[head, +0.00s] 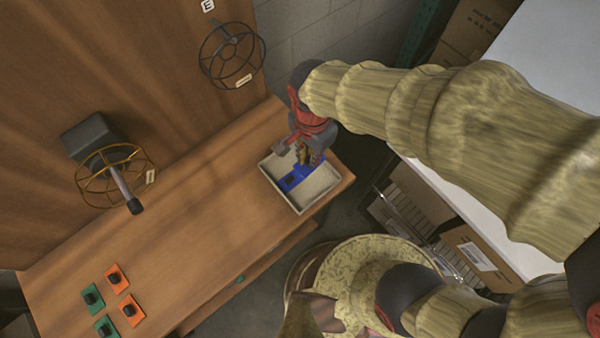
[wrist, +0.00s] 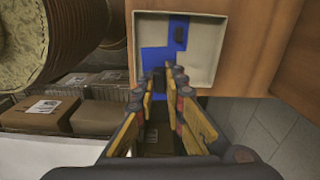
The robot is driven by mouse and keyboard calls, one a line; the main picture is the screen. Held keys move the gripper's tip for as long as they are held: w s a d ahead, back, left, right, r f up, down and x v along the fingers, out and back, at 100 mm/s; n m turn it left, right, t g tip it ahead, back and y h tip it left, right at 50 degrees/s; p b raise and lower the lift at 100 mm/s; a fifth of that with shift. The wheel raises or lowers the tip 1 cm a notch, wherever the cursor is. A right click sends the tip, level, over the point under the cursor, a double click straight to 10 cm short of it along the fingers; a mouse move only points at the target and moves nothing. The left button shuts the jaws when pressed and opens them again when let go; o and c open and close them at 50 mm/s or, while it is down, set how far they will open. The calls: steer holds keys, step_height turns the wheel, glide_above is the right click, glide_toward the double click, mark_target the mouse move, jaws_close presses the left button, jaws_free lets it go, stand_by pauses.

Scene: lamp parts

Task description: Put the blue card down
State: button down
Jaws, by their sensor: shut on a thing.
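A blue card (head: 301,171) is at my gripper (head: 308,157), over the pale tray (head: 318,188) at the right end of the wooden bench. In the wrist view, my gripper (wrist: 160,80) points at the tray (wrist: 206,60), with blue card (wrist: 153,60) just beyond its fingertips. My gripper is shut on the blue card, though the grip itself is partly hidden. More blue with a dark block (wrist: 180,37) shows in the tray; I cannot tell whether this is a second card. Any gap between the held card and tray floor is unclear.
Orange (head: 117,277) and green (head: 91,298) cards with dark blocks lie at the bench's left end. A lamp with a wire cage (head: 115,175) stands out from the wooden panel. The middle of the bench (head: 195,215) is clear. Cardboard boxes (wrist: 45,113) are beside the bench.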

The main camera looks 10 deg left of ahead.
steer(key=s+f, duration=0.3)
steer(key=s, duration=0.5)
steer(key=shift+m, duration=0.5)
steer(key=w+f+b, duration=0.1)
steer(key=w+f, duration=0.1)
steer(key=w, duration=0.2)
steer(key=w+f+b, duration=0.2)
steer(key=w+f, duration=0.1)
steer(key=w, duration=0.1)
steer(key=w+f+b, duration=0.1)
steer(key=w+f, duration=0.2)
steer(key=w, duration=0.1)
steer(key=shift+w+a+b, duration=0.15)
steer(key=shift+w+b, duration=0.05)
steer(key=shift+b, duration=0.1)
steer(key=shift+w+f, duration=0.5)
steer(key=shift+f, duration=0.1)
steer(key=shift+w+f+b, duration=0.2)
steer(key=shift+f+b, duration=0.5)
steer(key=shift+f, duration=0.95)
steer(key=shift+f, duration=0.1)
steer(key=c, duration=2.3)
jaws_free()
steer(key=shift+f, duration=0.1)
steer(key=o, duration=0.5)
steer(key=shift+c, duration=0.2)
